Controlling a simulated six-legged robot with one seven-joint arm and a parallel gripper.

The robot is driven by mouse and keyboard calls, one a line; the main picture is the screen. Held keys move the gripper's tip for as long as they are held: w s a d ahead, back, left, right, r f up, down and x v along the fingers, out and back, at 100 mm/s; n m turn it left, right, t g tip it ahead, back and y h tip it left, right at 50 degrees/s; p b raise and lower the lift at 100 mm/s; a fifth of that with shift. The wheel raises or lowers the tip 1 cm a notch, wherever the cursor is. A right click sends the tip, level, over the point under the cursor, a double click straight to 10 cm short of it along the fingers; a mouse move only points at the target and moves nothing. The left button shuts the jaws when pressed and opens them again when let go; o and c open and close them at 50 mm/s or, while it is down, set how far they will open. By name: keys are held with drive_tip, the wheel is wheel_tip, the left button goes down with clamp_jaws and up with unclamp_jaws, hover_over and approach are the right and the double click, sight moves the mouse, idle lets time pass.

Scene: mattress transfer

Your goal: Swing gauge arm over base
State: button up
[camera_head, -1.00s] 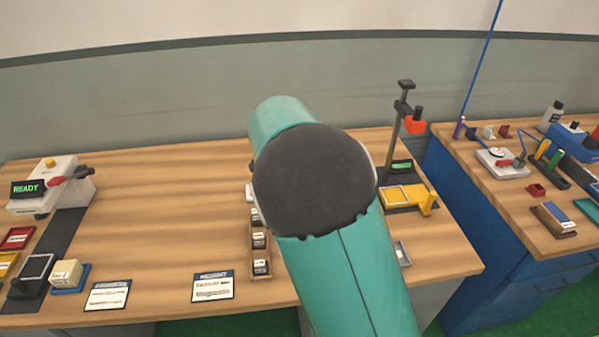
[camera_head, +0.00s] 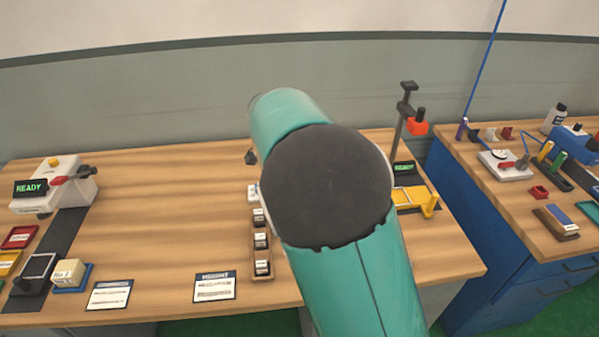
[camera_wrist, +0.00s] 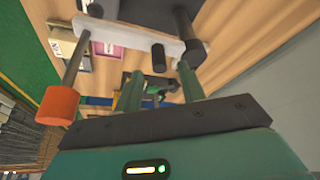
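In the wrist view a pale gauge arm (camera_wrist: 125,38) extends left from a dark base part (camera_wrist: 190,22). A black peg (camera_wrist: 158,57) stands out from the arm, and a metal rod at its other end carries an orange cylinder (camera_wrist: 58,105). My gripper (camera_wrist: 160,72) has its two green fingers apart, with the peg just ahead, in line with the gap. I cannot tell whether a finger touches it.
A tall stand with a red block (camera_head: 417,128) and yellow fixture (camera_head: 413,198) is right of my arm. A wooden rack (camera_head: 262,264) of small blocks and a height card (camera_head: 214,286) lie in front. The READY machine (camera_head: 52,187) is left. Wood between is clear.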

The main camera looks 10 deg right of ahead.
drive_tip(key=v, duration=1)
drive_tip(key=shift+s+r, duration=0.1)
drive_tip(key=s+d, duration=0.1)
drive_tip(key=s, duration=0.1)
drive_tip(key=s+d+r+n+y, duration=0.1)
drive_tip(key=s+d, duration=0.1)
drive_tip(key=s+d+r+n, duration=0.1)
drive_tip(key=s+d, duration=0.1)
drive_tip(key=shift+s+d+y, duration=0.1)
drive_tip(key=shift+d+y, duration=0.05)
drive_tip(key=shift+y, duration=0.25)
drive_tip(key=s+d+f+n+t+y, duration=0.1)
drive_tip(key=s+n, duration=0.3)
drive_tip(key=s, duration=0.8)
drive_tip(key=s+d+f+n+t, duration=0.1)
drive_tip(key=s+d+n, duration=0.3)
drive_tip(key=s, duration=0.7)
drive_tip(key=shift+s+f+n+t+y, duration=0.2)
drive_tip(key=shift+s+n+t+y, duration=0.2)
drive_tip(key=shift+n+t, duration=0.25)
